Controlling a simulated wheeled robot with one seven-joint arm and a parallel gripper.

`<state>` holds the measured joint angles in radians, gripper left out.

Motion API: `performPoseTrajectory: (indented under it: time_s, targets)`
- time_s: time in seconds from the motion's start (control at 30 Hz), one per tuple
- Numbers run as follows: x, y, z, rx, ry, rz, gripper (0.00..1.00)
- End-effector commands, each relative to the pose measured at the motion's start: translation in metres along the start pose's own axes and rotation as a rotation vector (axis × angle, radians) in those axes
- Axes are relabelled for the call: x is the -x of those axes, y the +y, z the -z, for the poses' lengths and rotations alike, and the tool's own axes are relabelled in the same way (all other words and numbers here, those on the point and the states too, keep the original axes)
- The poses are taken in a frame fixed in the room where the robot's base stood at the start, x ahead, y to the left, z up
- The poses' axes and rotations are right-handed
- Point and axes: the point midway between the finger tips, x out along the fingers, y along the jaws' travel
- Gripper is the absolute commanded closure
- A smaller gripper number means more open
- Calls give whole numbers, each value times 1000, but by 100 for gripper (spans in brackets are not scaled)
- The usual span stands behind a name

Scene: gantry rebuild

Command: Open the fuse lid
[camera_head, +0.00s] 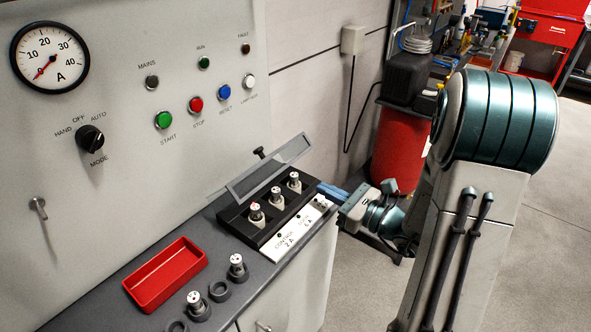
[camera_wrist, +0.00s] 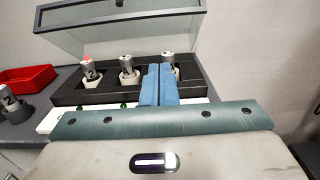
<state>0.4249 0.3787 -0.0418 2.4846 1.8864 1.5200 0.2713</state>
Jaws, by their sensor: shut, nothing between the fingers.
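The fuse lid (camera_head: 268,172), a framed see-through panel with a dark knob, stands raised and tilted at the back of the black fuse block (camera_head: 262,232). It also shows at the top of the wrist view (camera_wrist: 75,17). Several fuses, such as the red-topped one (camera_head: 256,212), stand in a row in the block and are uncovered from the front. My gripper (camera_head: 326,190) is shut and empty at the right end of the block. In the wrist view its blue fingers (camera_wrist: 158,70) are together in front of the right-hand fuse, partly hiding it. I see no contact with the lid.
A red tray (camera_head: 165,273) lies on the grey shelf, with loose fuses (camera_head: 237,267) and dark rings beside it. The control panel (camera_head: 130,150) with gauge, buttons and mode switch rises behind. A red tank (camera_head: 398,145) stands beyond my arm. Open floor lies to the right.

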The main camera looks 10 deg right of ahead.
Motion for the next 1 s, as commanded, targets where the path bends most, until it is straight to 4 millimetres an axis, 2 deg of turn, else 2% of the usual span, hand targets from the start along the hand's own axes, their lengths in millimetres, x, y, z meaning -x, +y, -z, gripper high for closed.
performPoseTrajectory:
  time_s: [0.17,0.53,0.7,1.0]
  targets:
    - [-22,1,-1,-2,0,-3,100]
    - [-101,2,-2,0,0,-6,100]
    - [-117,1,-22,4,-2,-3,100]
    - [-127,0,-29,2,-1,-1,100]
